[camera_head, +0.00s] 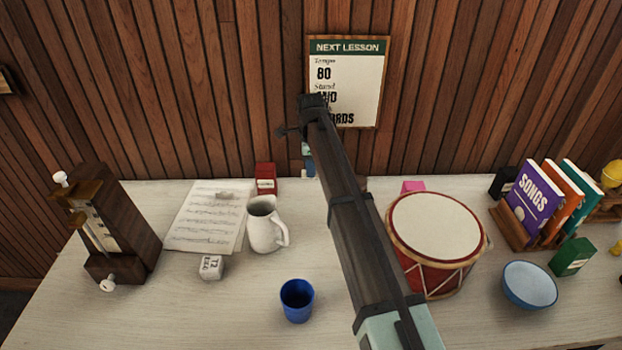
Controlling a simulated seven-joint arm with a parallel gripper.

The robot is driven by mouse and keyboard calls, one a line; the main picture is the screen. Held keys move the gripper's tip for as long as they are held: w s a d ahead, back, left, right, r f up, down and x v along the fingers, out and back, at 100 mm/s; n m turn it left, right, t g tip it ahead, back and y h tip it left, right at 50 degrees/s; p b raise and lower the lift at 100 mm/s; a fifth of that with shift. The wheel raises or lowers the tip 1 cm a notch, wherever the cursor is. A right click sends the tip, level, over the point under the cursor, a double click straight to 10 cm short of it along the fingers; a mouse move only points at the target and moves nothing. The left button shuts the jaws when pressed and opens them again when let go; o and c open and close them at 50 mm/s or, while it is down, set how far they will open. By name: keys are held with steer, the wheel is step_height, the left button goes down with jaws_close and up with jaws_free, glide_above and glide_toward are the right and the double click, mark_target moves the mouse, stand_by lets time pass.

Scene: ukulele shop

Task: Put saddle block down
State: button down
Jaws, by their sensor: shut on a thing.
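My arm rises from the bottom and bends down at its far end, near the wall. A small part of my gripper's end (308,162), pale teal and blue, shows just left of the arm, over the back edge of the table. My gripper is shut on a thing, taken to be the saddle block. The arm hides the fingertips and most of what they hold, so its shape and height above the table cannot be told. The pale wooden table (200,315) lies below.
A blue cup (297,300) is in front. A drum (438,238), pink block (412,187), bowl (529,285) and books (538,200) are right.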

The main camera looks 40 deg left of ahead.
steer(key=r, duration=0.7)
steer(key=shift+w+d, duration=0.3)
steer(key=shift+w, duration=0.1)
steer(key=w+d, duration=1.2)
steer(key=d, duration=0.3)
steer(key=w+d, duration=1.2)
steer(key=d, duration=0.3)
steer(key=f, duration=1.1)
steer(key=shift+d, duration=0.4)
steer(key=shift+s+a+f, duration=0.1)
steer(key=shift+a+f, duration=0.05)
steer(key=shift+a, duration=0.05)
glide_above(381, 187)
steer(key=shift+f, duration=1.85)
steer(key=shift+f, duration=0.15)
